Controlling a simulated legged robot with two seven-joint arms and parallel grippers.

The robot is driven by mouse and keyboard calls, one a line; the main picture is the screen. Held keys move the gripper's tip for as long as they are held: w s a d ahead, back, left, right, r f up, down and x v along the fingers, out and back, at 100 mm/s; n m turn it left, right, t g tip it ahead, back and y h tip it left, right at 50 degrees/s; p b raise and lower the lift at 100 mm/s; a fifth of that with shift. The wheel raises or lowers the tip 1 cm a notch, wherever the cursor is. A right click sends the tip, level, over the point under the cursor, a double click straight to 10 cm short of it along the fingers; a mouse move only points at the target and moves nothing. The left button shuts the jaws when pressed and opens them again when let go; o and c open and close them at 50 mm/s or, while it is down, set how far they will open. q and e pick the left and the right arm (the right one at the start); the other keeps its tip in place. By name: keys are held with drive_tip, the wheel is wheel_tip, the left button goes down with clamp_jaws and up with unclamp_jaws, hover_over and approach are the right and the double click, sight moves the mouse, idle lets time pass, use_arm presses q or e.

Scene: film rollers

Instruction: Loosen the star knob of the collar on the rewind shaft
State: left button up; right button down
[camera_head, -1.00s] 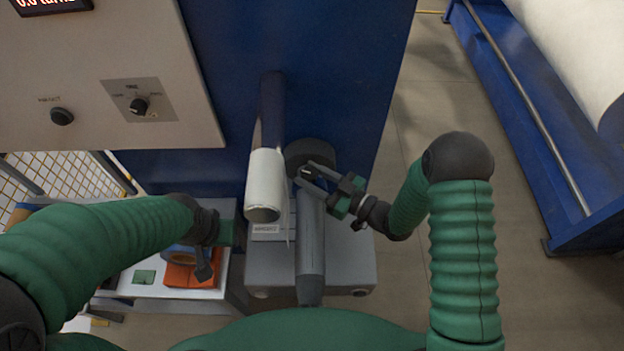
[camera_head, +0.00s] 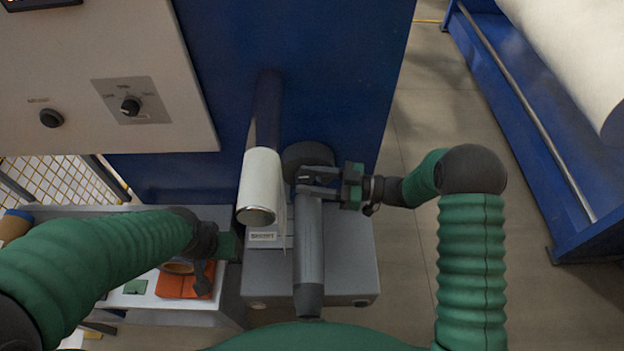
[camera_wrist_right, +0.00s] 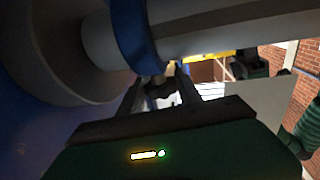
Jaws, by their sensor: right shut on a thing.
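The rewind shaft (camera_head: 309,240) is a grey cylinder pointing toward me, with a dark round flange (camera_head: 303,154) behind it. In the right wrist view a blue collar (camera_wrist_right: 136,35) rings the grey shaft (camera_wrist_right: 210,22). A small dark star knob (camera_wrist_right: 155,88) sits below the collar between my fingers. My right gripper (camera_head: 304,182) reaches in from the right across the shaft and is shut on the knob; its fingers hide collar and knob in the head view. My left gripper (camera_head: 214,256) hangs at the left, above the bench; its jaws are unclear.
A white roll (camera_head: 259,187) on a dark shaft stands just left of the rewind shaft. A grey machine base (camera_head: 350,265) lies below. A bench with an orange block (camera_head: 183,285) is at lower left.

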drive_tip(key=shift+s+a+f, duration=0.1)
drive_tip(key=shift+a+f, duration=0.05)
drive_tip(key=c, duration=1.2)
unclamp_jaws()
drive_tip(key=shift+o, duration=1.4)
drive_tip(key=shift+a, duration=0.1)
drive_tip(key=shift+o, duration=0.5)
drive_tip(key=shift+a, duration=0.2)
use_arm(q)
drive_tip(key=f+b, duration=0.1)
drive_tip(key=f, duration=0.1)
drive_tip(key=f+b, duration=0.1)
drive_tip(key=b, duration=0.1)
drive_tip(key=shift+a+f+b, duration=0.2)
drive_tip(key=shift+f+b, duration=0.1)
drive_tip(key=shift+f, duration=0.05)
use_arm(e)
drive_tip(key=s+d, duration=0.2)
drive_tip(key=d, duration=1.4)
drive_tip(key=shift+s+d, duration=0.25)
drive_tip(key=shift+d, duration=0.15)
